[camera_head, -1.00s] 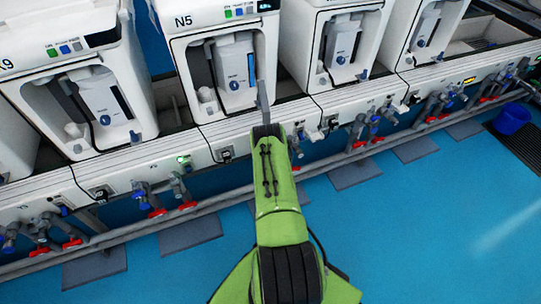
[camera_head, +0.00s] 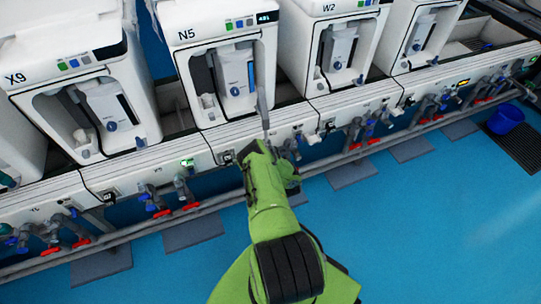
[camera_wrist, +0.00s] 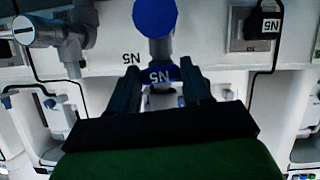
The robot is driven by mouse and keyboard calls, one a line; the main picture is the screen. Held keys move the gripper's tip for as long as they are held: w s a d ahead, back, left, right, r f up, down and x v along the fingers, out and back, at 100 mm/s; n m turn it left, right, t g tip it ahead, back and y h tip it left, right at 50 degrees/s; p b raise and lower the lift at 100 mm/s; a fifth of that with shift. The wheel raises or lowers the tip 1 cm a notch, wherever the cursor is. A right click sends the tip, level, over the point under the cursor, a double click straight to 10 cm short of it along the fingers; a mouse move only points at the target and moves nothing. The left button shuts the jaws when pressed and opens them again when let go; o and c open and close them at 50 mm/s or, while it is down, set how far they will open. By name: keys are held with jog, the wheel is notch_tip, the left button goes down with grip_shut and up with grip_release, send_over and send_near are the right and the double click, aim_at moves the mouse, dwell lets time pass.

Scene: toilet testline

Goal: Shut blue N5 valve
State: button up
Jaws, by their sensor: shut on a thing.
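A round blue knob (camera_wrist: 155,17) sits just above on the same grey fitting. In the head view, the N5 machine (camera_head: 226,75) stands behind the white panel, and my green arm reaches to the pipework below it. My arm hides the gripper and most of the valve there.
A grey fitting with a pipe (camera_wrist: 45,32) is at the upper left of the wrist view, and an N5 socket with a black cable (camera_wrist: 262,25) at the upper right. Red handles (camera_head: 191,206) and a long floor pipe run along the panel. The blue floor (camera_head: 420,230) in front is open.

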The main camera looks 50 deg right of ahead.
jog(key=shift+m+p, duration=0.4)
jog(key=shift+y, duration=0.4)
jog(key=o, duration=0.8)
jog(key=shift+s, duration=0.1)
jog(key=p+v, duration=0.4)
jog(key=v, duration=1.1)
jog(key=shift+s+a, duration=0.2)
jog(key=shift+s, duration=0.15)
